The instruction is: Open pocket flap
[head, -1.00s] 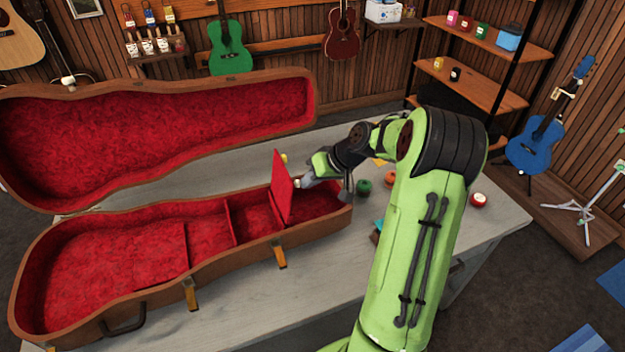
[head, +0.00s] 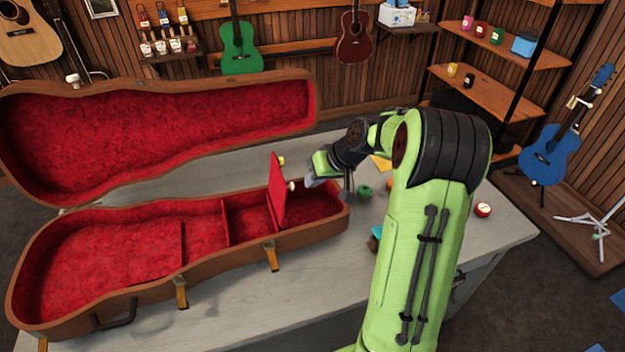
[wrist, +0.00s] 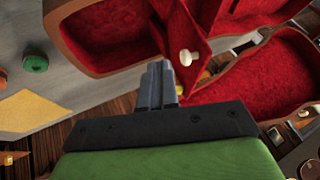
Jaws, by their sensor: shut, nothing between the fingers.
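The open instrument case (head: 70,325) has a red plush lining and lies on the grey table. Its red pocket flap (head: 276,192) stands raised, about upright, between two compartments near the narrow right end. A pale knob (head: 291,186) sits on the flap's right face; it also shows in the wrist view (wrist: 186,57). The pocket (head: 316,203) to the right of the flap is uncovered. My gripper (head: 310,182) is just right of the knob, above the pocket. In the wrist view my fingers (wrist: 160,72) are shut and empty, with the knob apart from their tips.
The case lid (head: 150,130) stands open behind. A green round item (head: 364,190), a yellow sheet (head: 381,164) and a red-and-white round item (head: 483,209) lie on the table (head: 225,305). Clear table lies in front of the case.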

